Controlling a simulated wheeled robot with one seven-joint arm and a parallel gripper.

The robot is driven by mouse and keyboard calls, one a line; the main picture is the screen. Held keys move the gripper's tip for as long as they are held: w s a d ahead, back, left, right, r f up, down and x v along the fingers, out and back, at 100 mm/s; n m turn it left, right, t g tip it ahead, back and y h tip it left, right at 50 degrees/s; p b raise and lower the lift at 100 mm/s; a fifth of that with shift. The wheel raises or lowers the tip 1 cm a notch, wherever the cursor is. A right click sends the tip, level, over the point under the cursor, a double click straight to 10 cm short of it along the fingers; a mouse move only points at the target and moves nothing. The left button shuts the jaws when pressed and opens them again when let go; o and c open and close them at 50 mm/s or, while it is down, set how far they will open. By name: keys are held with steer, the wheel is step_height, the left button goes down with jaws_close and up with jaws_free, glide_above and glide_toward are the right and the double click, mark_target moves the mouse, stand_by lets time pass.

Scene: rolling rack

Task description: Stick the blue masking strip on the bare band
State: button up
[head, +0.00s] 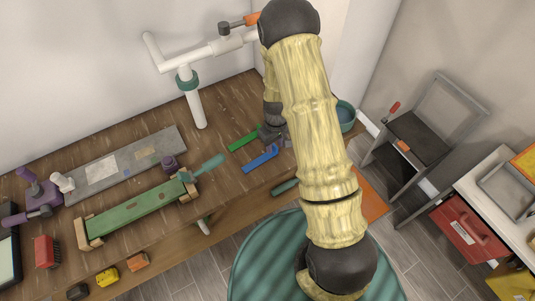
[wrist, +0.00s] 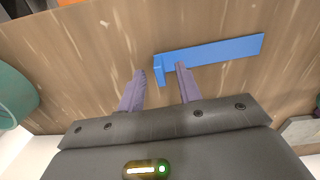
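The blue masking strip (head: 260,158) lies on the wooden bench near its front edge, in front of a green strip (head: 243,141). In the wrist view the blue strip (wrist: 215,51) is long and flat, with a small raised tab at its left end. My gripper (wrist: 160,70) is open, its two purple fingers apart, with the tab in line with the gap between the fingertips. I cannot tell how high the fingers are above the bench. In the head view my gripper (head: 274,132) is partly hidden by my arm. I cannot tell which surface is the bare band.
A grey slab with pale patches (head: 82,182) and a green board with wooden end blocks (head: 130,213) lie on the bench's left. A white pipe stand (head: 195,105) rises behind the strips. A green bowl (head: 346,115) is at right. Bare bench (head: 225,185) lies left of the blue strip.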

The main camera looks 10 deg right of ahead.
jaws_close()
steer(key=shift+r, duration=0.15)
step_height(320, 180, up, 10)
steer(key=b, duration=0.2)
steer(key=shift+b, duration=0.3)
stand_by(0.3)
stand_by(0.5)
